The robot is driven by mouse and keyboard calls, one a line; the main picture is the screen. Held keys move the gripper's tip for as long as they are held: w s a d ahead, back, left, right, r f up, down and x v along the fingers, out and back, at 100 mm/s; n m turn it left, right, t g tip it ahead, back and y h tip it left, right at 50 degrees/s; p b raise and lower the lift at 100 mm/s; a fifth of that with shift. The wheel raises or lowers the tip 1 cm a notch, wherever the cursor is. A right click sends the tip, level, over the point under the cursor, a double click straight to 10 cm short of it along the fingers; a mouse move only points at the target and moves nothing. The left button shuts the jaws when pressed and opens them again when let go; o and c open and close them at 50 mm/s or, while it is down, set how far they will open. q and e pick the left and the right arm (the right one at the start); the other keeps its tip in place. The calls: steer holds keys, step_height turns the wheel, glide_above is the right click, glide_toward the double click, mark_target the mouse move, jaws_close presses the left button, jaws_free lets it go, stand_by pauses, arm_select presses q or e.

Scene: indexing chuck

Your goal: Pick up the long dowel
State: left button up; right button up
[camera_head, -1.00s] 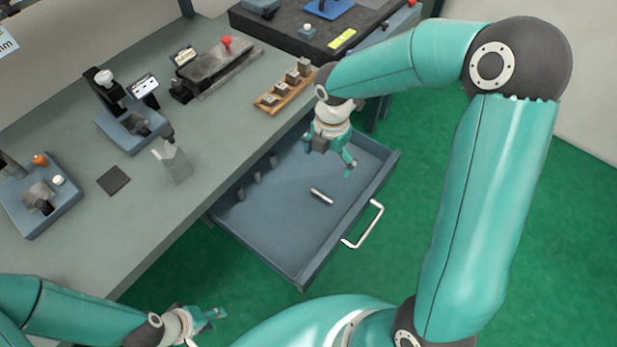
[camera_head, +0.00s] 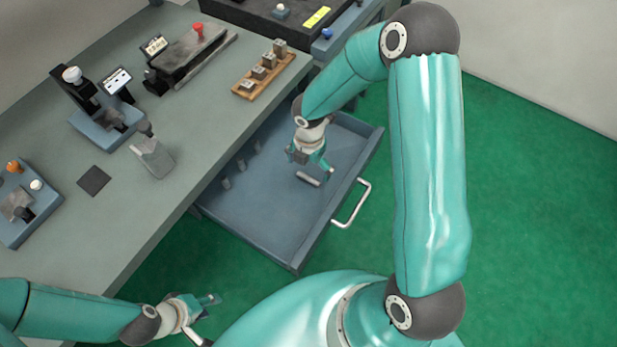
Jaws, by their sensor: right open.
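A silver dowel (camera_head: 308,178) lies on its side on the floor of the open drawer, toward the drawer's handle side. My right gripper (camera_head: 312,166) is open and points down into the drawer, right by the dowel. I cannot tell from this view whether its fingers touch the dowel or hang above it. Several short grey pegs (camera_head: 226,183) stand in a row along the drawer's bench side. My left gripper (camera_head: 208,304) is low at the bottom left, away from the drawer; its jaw opening is unclear.
The blue-grey drawer (camera_head: 262,218) is pulled out from the workbench (camera_head: 190,122), with its bar handle (camera_head: 354,205) outward. Its walls surround the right gripper. A wooden block with metal pieces (camera_head: 248,92) sits on the bench edge nearby. The drawer's near part is clear.

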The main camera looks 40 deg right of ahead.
mark_target(309, 176)
step_height(309, 176, down, 4)
steer(key=shift+d+f, duration=0.1)
steer(key=c, duration=1.2)
